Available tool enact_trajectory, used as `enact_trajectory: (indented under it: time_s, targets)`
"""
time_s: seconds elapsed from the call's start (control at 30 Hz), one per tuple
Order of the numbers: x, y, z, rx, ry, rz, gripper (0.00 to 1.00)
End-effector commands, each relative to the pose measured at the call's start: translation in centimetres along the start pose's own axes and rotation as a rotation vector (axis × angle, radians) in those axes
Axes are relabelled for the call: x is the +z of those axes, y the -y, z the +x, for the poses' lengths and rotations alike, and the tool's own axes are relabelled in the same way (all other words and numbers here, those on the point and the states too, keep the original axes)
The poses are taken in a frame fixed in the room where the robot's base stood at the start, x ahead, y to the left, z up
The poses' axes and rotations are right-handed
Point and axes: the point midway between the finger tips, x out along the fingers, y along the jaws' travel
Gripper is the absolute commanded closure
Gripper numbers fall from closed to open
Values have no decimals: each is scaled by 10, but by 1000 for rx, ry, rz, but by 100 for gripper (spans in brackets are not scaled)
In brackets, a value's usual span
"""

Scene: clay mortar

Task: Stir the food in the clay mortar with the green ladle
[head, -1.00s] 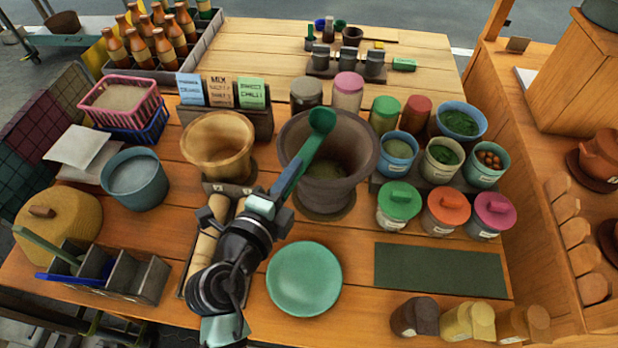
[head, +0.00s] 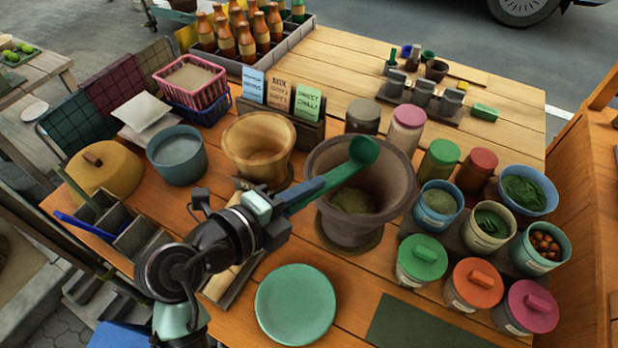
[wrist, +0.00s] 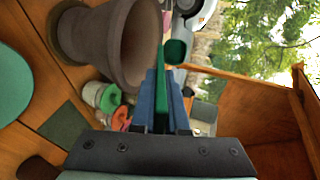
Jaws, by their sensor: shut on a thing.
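The clay mortar (head: 348,228) stands upright on the wooden table, on a round base. Brownish-green food (head: 353,200) lies at its bottom. My gripper (head: 306,192) is shut on the handle of the green ladle (head: 364,151), left of the mortar's mouth. The ladle slants up to the right, and its bowl appears over the back of the mouth, apart from the food. In the wrist view, the blue fingers of my gripper (wrist: 162,88) hold the ladle (wrist: 175,51), next to the mortar (wrist: 112,45). The food is hidden there.
A wooden mortar (head: 258,165) stands left of the clay one. A green plate (head: 295,304) lies in front. Lidded pots (head: 422,264) and open bowls (head: 488,228) crowd the right side. Jars (head: 437,160) and a sign holder (head: 300,128) stand behind.

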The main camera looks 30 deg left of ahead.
Motion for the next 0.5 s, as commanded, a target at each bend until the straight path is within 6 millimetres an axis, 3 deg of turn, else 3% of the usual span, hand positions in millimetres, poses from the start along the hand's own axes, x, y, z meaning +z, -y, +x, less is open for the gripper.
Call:
enact_trajectory:
  time_s: [0.03,0.5]
  targets:
    - [-1,12,-2,19,-3,-1,100]
    - [-1,38,-2,200,-3,0,100]
